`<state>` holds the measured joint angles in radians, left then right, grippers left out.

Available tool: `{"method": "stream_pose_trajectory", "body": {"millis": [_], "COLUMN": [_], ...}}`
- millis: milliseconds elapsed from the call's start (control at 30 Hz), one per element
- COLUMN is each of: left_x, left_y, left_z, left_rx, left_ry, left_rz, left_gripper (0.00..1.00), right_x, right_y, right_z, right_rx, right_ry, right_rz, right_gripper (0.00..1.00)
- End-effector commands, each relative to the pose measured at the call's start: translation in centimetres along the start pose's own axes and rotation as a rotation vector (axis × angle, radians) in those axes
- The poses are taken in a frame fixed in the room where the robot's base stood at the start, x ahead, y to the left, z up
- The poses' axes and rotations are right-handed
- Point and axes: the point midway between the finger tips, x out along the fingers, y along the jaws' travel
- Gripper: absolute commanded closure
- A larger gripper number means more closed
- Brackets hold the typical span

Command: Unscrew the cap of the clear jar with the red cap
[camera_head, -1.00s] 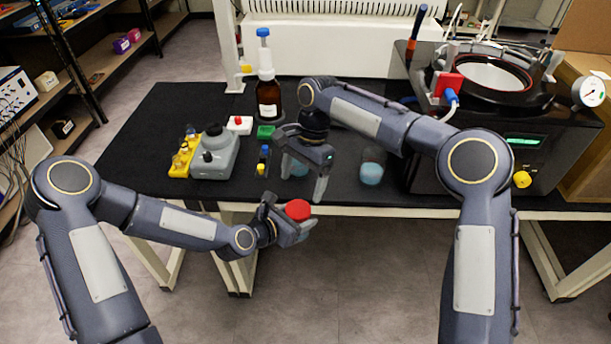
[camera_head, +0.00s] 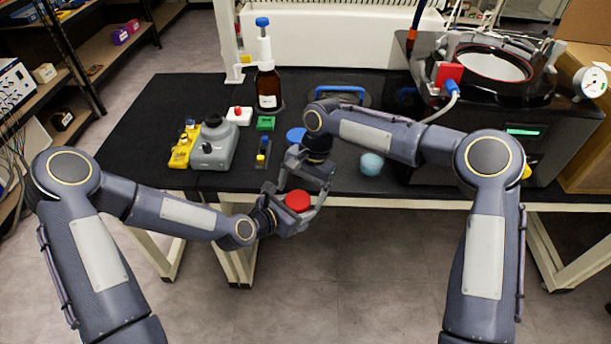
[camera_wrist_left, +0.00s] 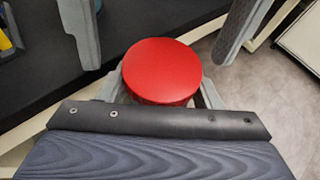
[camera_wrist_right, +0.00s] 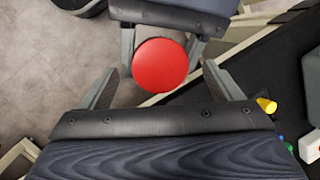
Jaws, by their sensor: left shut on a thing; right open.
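The jar's red cap (camera_head: 298,201) faces up, in front of the table's front edge. My left gripper (camera_head: 292,220) is shut on the jar below the cap; the jar body is mostly hidden. In the left wrist view the red cap (camera_wrist_left: 162,70) sits between the left fingers. My right gripper (camera_head: 306,197) is open, its fingers on either side of the cap from above. In the right wrist view the red cap (camera_wrist_right: 160,65) lies between and beyond the open fingers, and I cannot tell whether they touch it.
On the black table (camera_head: 140,135) stand a grey device (camera_head: 215,145), a brown bottle (camera_head: 268,88), a blue-lidded container (camera_head: 296,135) and a jar with pale blue contents (camera_head: 371,164). The freeze dryer (camera_head: 490,120) is at the right. Floor in front is clear.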

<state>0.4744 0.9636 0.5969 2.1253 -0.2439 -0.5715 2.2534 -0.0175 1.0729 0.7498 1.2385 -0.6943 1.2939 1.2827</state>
Motion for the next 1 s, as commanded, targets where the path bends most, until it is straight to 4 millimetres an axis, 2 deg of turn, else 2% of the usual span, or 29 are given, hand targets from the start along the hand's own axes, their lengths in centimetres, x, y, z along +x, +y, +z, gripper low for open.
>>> {"method": "stream_pose_trajectory", "body": {"millis": [133, 433, 833, 1000], "left_x": [0.00, 0.00, 0.00, 0.00], "left_y": [0.00, 0.00, 0.00, 0.00], "left_z": [0.06, 0.06, 0.05, 0.05], "left_rx": [0.001, 0.001, 0.001, 0.001], "left_ry": [-0.001, -0.001, -0.001, -0.001], "left_rz": [0.000, 0.000, 0.000, 0.000], "left_gripper": [1.00, 1.00, 1.00, 1.00], "right_x": [0.92, 1.09, 1.06, 1.08], "right_y": [-0.01, -0.01, -0.01, -0.13], "right_z": [0.05, 0.02, 0.02, -0.02], "right_rx": [0.001, 0.001, 0.001, -0.065], "right_ry": [-0.001, 0.000, 0.000, -0.008], "right_rz": [-0.001, -0.001, -0.001, 0.017], "right_gripper": [0.15, 0.15, 0.67, 0.69]}}
